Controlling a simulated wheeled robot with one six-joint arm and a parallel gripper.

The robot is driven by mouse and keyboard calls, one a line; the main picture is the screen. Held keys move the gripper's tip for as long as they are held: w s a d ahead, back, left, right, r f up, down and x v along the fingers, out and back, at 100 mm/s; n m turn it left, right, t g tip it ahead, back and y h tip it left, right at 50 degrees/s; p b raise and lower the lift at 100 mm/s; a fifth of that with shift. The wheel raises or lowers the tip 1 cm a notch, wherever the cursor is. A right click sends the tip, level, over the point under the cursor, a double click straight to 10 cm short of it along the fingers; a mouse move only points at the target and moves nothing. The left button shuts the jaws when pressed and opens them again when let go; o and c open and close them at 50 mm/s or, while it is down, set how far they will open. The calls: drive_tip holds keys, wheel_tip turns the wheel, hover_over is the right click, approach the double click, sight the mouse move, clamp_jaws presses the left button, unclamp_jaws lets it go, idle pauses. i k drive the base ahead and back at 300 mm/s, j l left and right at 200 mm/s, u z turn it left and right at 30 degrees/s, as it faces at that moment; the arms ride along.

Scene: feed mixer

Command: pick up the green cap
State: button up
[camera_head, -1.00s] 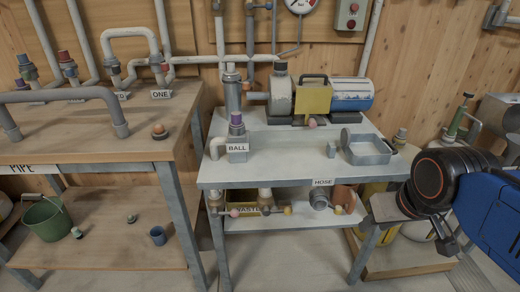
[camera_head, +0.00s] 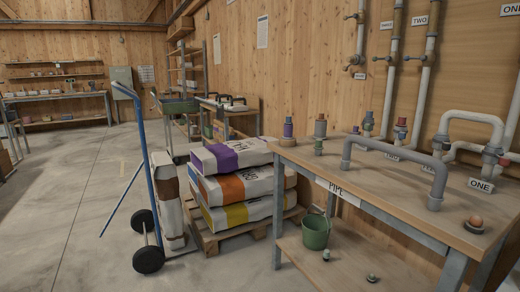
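I cannot tell for sure which thing is the green cap. A small fitting with a greenish part (camera_head: 319,147) stands on the wooden top of the PIPE bench, in front of a grey cylinder with an orange-brown top (camera_head: 320,129). Two small pale-green knob-like pieces lie on the lower shelf, one near the bucket (camera_head: 326,255) and one further right (camera_head: 372,278). They are too small to make out clearly. My gripper is not in view.
The PIPE bench (camera_head: 336,188) fills the right, with a grey pipe (camera_head: 395,150) on top and a green bucket (camera_head: 315,232) below. Sacks (camera_head: 235,188) on a pallet and a blue hand truck (camera_head: 148,170) stand left of it. The concrete floor at left is clear.

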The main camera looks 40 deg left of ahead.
sight(317, 147)
drive_tip(key=u, duration=1.15)
